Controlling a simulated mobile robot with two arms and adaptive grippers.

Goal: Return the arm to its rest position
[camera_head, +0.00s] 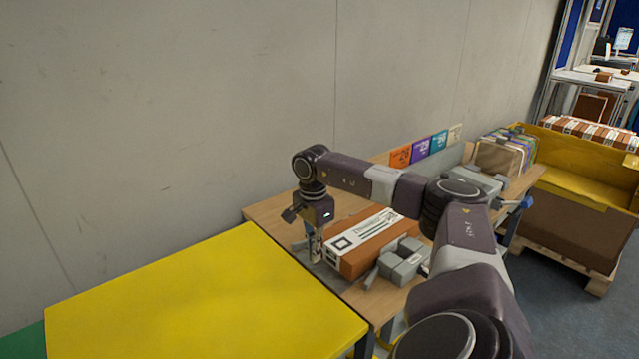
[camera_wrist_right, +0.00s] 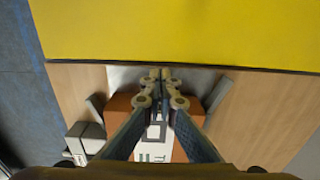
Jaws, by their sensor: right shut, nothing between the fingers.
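My right arm reaches in from the lower right in the head view and bends over the wooden table (camera_head: 268,213). My right gripper (camera_head: 315,252) points down beside the left end of an orange-brown box (camera_head: 368,244) with a white printed label. In the right wrist view the fingertips (camera_wrist_right: 163,76) are together with nothing between them, and the box (camera_wrist_right: 120,104) shows below and behind the fingers. I cannot tell whether the fingers touch the box. My left gripper is not in view.
A yellow table (camera_head: 200,300) adjoins the wooden table at the left. A grey device (camera_head: 403,262) sits beside the box. Coloured cards (camera_head: 422,147) stand along the wall. More packages (camera_head: 505,152) and a large yellow-rimmed crate (camera_head: 575,165) are at the right.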

